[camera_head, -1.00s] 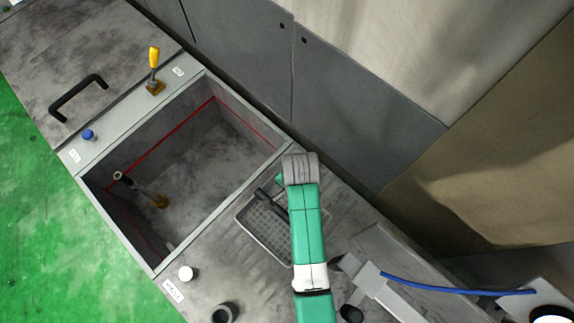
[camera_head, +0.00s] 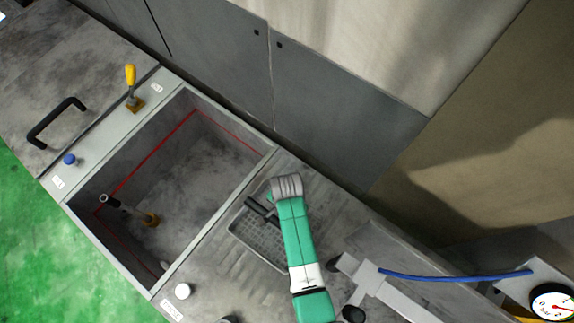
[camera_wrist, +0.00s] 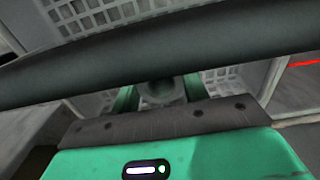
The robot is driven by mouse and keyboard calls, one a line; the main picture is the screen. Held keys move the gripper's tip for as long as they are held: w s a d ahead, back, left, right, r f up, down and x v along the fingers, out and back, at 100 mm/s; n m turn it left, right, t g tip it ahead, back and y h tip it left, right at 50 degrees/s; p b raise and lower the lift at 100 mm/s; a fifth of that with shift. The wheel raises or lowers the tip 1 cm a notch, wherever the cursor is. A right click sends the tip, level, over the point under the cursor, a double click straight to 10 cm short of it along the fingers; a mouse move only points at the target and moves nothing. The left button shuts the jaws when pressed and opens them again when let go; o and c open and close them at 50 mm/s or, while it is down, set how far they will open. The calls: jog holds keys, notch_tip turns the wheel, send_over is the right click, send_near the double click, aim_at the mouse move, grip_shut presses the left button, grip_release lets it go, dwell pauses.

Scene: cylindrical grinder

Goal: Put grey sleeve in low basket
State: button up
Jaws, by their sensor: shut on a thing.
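My gripper (camera_wrist: 160,96) has green fingers and is shut on a grey round, hollow-looking piece, the grey sleeve (camera_wrist: 161,88), in the wrist view. The grey mesh basket (camera_head: 240,233) lies on the metal top right of the sunken bay in the head view. My gripper is over this basket, largely hidden under my arm there. White mesh walls of the basket (camera_wrist: 100,18) show behind the fingers in the wrist view. Whether the sleeve touches the basket is unclear.
A dark bar (camera_wrist: 150,58) crosses the wrist view close up; a dark rod-like shape (camera_head: 262,209) shows by the basket. The deep bay (camera_head: 185,170) lies left, with a yellow-handled lever (camera_head: 131,80) beyond. A blue hose (camera_head: 450,277) runs at right.

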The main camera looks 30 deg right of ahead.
jog(key=shift+f, duration=0.15)
jog(key=o, duration=1.3)
jog(key=shift+c, duration=0.2)
notch_tip(320, 180, up, 12)
jog(key=p, duration=0.1)
